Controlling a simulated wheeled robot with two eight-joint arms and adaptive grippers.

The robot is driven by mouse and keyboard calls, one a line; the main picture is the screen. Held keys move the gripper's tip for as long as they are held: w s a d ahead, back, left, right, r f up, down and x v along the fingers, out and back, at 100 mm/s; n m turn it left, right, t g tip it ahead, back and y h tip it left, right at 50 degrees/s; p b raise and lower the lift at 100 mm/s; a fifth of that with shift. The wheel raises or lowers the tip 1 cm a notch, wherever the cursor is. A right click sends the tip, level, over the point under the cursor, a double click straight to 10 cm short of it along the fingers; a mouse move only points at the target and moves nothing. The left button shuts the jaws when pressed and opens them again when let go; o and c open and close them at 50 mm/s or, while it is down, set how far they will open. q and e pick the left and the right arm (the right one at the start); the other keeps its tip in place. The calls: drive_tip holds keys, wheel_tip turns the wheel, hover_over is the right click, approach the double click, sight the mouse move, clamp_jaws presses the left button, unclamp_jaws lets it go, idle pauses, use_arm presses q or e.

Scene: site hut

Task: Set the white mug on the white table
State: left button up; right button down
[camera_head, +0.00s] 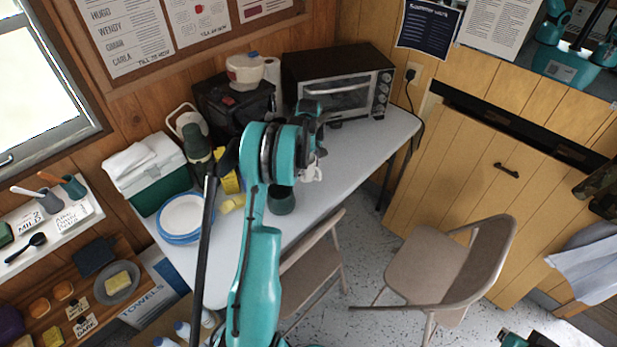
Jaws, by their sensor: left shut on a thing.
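The white table (358,146) runs along the wall under the window side and the oven. My left arm reaches up the middle of the view, and my left gripper (315,150) is over the table, mostly hidden behind my own teal wrist. It is shut on the white mug (313,174), of which only a small part shows beside the wrist. I cannot tell whether the mug touches the table. My right gripper is not in view; only a small teal and black part of mine shows at the bottom right.
The table carries a toaster oven (338,84), a black bag (232,104), a green cooler (155,175), blue-rimmed plates (181,216), a yellow sponge (232,203) and a dark green cup (281,201). Folding chairs (440,262) stand in front. The table's right part is clear.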

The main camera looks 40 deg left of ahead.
sight(309, 175)
use_arm(q)
wheel_tip(309, 175, down, 4)
drive_tip(key=shift+b, duration=0.8)
drive_tip(key=shift+r, duration=0.1)
drive_tip(key=o, duration=1)
drive_tip(key=shift+f, duration=0.2)
drive_tip(key=shift+c, duration=0.2)
drive_tip(key=o, duration=0.4)
drive_tip(key=shift+r, duration=0.15)
